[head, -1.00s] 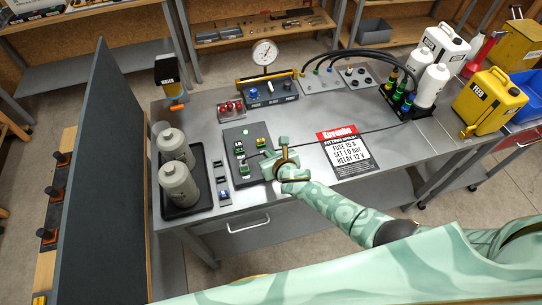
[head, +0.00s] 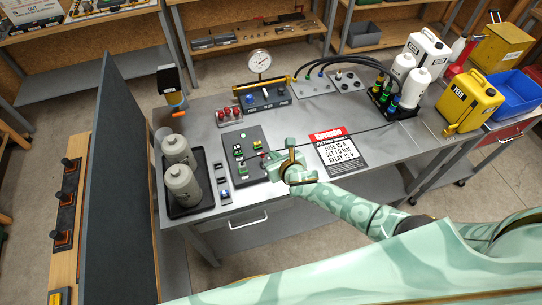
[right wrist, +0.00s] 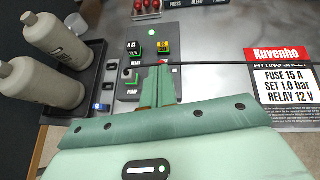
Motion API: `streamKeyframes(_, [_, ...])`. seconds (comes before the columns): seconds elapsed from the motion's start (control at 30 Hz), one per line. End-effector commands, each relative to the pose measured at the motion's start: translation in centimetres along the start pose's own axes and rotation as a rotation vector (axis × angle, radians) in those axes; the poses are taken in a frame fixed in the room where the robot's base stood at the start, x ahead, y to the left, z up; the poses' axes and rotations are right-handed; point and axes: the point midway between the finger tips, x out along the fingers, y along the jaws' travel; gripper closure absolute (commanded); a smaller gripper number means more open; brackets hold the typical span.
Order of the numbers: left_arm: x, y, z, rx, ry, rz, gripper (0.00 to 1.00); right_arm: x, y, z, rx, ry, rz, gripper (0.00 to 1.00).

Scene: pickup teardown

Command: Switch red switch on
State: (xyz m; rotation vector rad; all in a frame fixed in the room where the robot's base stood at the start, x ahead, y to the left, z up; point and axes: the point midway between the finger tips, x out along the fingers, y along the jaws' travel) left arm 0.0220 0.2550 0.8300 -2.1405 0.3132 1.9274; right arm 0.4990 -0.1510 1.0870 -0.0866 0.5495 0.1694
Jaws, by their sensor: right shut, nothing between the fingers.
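A dark panel (head: 250,171) with green and yellow modules lies on the grey bench. My right gripper (head: 267,160) is shut and empty at the panel's right side, its fingers pointing at the panel. In the right wrist view, a small red part (right wrist: 162,62) shows just beyond the fingertips (right wrist: 160,78), below a yellow module (right wrist: 163,47). The fingers partly hide it; I cannot tell whether they touch it or which way it is set. Several red-topped parts (head: 230,112) stand on a small plate behind the panel. My left gripper is not in view.
Two grey bottles stand in a black tray (head: 186,211) at left. A narrow switch strip (head: 223,185) lies between tray and panel. A black cable (right wrist: 225,64) crosses to the right above the fitting sheet (head: 341,150). A gauge (head: 259,62) stands behind.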

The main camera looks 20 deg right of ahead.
Motion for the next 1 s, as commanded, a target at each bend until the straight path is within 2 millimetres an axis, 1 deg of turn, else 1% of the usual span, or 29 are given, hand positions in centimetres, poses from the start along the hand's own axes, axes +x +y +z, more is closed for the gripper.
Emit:
streamKeyframes(0.03, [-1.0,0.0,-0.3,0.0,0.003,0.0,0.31,-1.0,-0.2,1.1,-0.002,-0.001,0.0,1.0])
streamKeyframes(0.1, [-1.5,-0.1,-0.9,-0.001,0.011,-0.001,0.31,-1.9,-0.3,1.8,-0.002,-0.002,0.001,1.0])
streamKeyframes(0.2, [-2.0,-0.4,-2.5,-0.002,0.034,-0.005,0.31,-3.0,-0.4,2.6,-0.001,-0.002,0.0,1.0])
streamKeyframes(0.3, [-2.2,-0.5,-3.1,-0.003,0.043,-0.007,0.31,-3.6,-0.5,3.1,-0.001,0.0,0.001,1.0])
streamKeyframes(0.37, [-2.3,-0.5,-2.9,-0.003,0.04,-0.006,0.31,-3.9,-0.5,3.2,-0.001,0.001,0.0,1.0])
streamKeyframes(0.5, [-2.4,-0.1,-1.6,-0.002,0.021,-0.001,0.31,-4.0,-0.5,3.3,0.0,0.001,0.001,1.0])
streamKeyframes(0.6, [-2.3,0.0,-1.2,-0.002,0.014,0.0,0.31,-4.0,-0.5,3.3,0.0,0.001,0.0,1.0])
streamKeyframes(1.0, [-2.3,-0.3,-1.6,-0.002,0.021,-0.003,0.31,-4.0,-0.5,3.3,0.016,0.0,0.0,1.0])
